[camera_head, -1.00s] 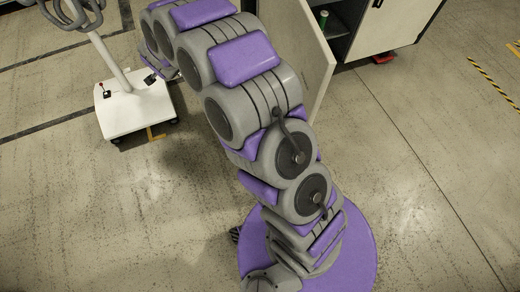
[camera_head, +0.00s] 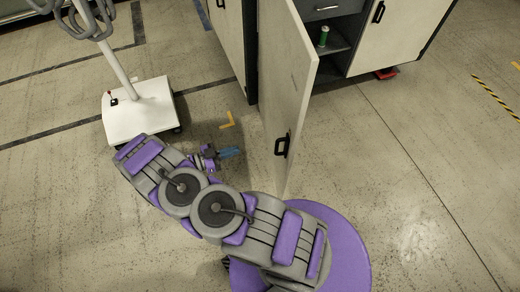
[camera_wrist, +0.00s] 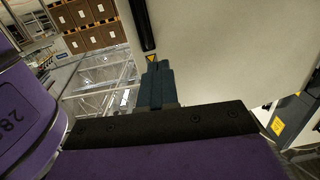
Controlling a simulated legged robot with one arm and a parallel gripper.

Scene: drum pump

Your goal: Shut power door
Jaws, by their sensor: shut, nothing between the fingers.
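In the wrist view the fingers (camera_wrist: 156,84) are together before a large pale panel (camera_wrist: 215,50) that looks like the door. A black bar (camera_wrist: 142,25) on it looks like the handle. Contact cannot be told.
The open cabinet has a shelf (camera_head: 335,42) with a green can (camera_head: 324,37) on it. A white wheeled stand (camera_head: 138,110) is at the left. A red object (camera_head: 386,73) lies under the right cabinet. The floor at right is clear.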

